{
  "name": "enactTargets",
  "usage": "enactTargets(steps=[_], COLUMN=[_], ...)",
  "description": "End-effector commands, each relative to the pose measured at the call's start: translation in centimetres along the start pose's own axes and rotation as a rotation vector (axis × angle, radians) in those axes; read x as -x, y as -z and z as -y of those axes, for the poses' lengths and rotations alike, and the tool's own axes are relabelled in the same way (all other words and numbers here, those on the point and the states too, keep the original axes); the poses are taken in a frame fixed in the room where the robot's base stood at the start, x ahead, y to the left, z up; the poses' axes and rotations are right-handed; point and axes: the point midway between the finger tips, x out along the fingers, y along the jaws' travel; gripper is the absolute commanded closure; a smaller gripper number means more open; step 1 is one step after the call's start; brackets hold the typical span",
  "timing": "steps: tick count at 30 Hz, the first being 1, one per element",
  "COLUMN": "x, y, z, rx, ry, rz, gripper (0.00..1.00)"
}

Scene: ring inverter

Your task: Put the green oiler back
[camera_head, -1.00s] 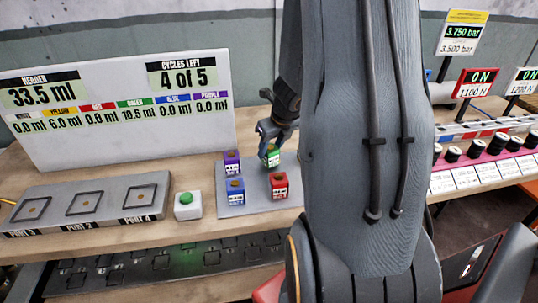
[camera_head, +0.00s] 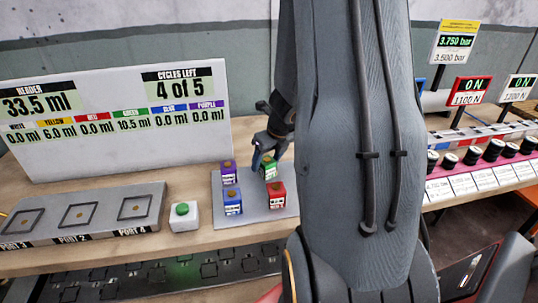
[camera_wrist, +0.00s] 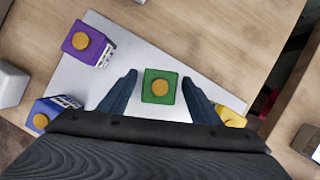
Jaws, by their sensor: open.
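The green oiler (camera_head: 268,168) stands upright on the grey plate, a small green block with a round brass-coloured top. In the wrist view the green oiler (camera_wrist: 160,86) sits between my two fingers, with a gap on each side. My gripper (camera_wrist: 160,78) is open and holds nothing. In the head view my gripper (camera_head: 264,148) is just above and around the back of the oiler, partly hidden by my arm.
A purple oiler (camera_head: 229,172), a blue oiler (camera_head: 233,201) and a red oiler (camera_head: 277,195) stand close by on the grey plate (camera_head: 258,213). A yellow piece (camera_wrist: 230,117) shows beside my right finger. A green button box (camera_head: 183,216) and port block (camera_head: 150,222) stand left.

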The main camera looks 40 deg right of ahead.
Motion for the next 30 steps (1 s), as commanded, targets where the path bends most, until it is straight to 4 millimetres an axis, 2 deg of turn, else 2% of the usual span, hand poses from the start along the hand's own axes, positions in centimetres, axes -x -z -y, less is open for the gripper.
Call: enactTargets(steps=[5, 12, 18, 26, 30], x=[2.5, 7.6, 10.8, 12.2, 12.4], y=[-0.2, -0.2, -0.1, -0.1, 0.0], z=[0.0, 0.1, 0.1, -0.7, -3.6], rx=[0.0, 0.002, 0.001, 0.058, 0.328], ry=[0.001, 0.002, 0.002, -0.006, -0.032], rz=[0.002, 0.003, 0.002, -0.004, -0.021], gripper=[0.43, 0.43, 0.43, 0.43, 0.43])
